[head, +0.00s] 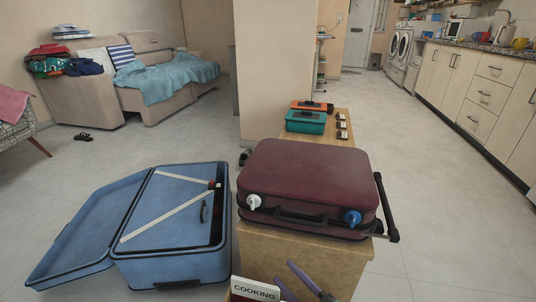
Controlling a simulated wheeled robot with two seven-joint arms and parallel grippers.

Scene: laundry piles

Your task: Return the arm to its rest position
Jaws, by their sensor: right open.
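My right gripper (282,271) shows at the bottom centre, in front of the wooden bench. Its two purple fingers are spread apart and point up and left, with nothing visible between them. Its dark body runs off the bottom edge. The rest of the right arm is out of frame. My left gripper is not in view.
A maroon suitcase (312,178) lies on the wooden bench (330,262), just beyond the gripper. A box marked COOKING (255,289) is close at its left. An open blue suitcase (160,225) lies at left. The floor at right (450,235) is clear.

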